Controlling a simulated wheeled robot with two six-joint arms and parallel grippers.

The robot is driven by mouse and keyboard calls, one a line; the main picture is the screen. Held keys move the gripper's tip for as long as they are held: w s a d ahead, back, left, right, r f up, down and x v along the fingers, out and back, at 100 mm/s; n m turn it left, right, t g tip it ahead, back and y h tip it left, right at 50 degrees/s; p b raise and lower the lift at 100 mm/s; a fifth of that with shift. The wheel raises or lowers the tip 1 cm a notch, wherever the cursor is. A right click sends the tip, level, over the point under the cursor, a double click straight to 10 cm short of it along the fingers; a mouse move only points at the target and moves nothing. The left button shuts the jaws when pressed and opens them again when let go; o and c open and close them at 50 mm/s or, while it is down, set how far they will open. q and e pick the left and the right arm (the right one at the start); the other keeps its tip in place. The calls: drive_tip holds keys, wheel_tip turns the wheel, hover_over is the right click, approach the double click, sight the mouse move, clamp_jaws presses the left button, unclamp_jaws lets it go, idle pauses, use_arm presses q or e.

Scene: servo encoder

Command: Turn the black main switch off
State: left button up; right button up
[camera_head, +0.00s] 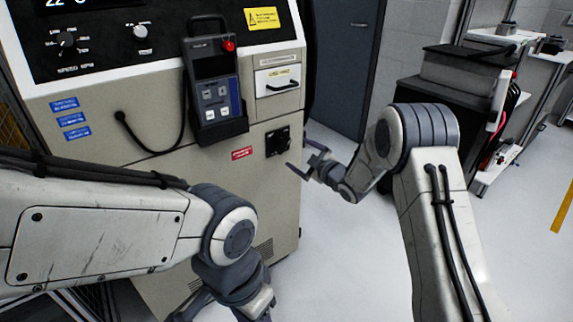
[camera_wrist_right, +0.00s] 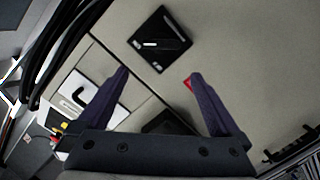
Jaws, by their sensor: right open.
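The black main switch (camera_head: 278,141) is a square black plate low on the right side of the beige cabinet's front. In the right wrist view the switch (camera_wrist_right: 159,42) shows ahead of the fingertips, with a pale bar on its knob. My right gripper (camera_head: 298,160) is just right of the switch, apart from it. In the right wrist view the gripper (camera_wrist_right: 157,77) is open and empty, its two dark fingers spread. My left arm comes in from the left; its gripper end (camera_head: 225,305) is low in front of the cabinet, and its fingers are not clearly shown.
The beige cabinet (camera_head: 215,210) carries a pendant (camera_head: 212,85) on a cable, a drawer with a handle (camera_head: 279,83) and a red label (camera_head: 242,154) left of the switch. A dark cart (camera_head: 440,90) stands at the right.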

sight(285, 147)
drive_tip(key=shift+n+t+y, duration=0.4)
drive_tip(key=shift+n+y, duration=0.2)
drive_tip(key=shift+y, duration=0.2)
drive_tip(key=w+a+f, duration=0.1)
drive_tip(key=w, duration=0.2)
drive_tip(key=w+a+f+b, duration=0.1)
drive_tip(key=w+a, duration=0.1)
drive_tip(key=w, duration=0.1)
drive_tip(key=w+a, duration=0.1)
drive_tip(key=w, duration=0.2)
drive_tip(key=shift+a+f, duration=0.2)
drive_tip(key=shift+f, duration=0.2)
drive_tip(key=shift+c, duration=0.3)
drive_tip(key=c, duration=1)
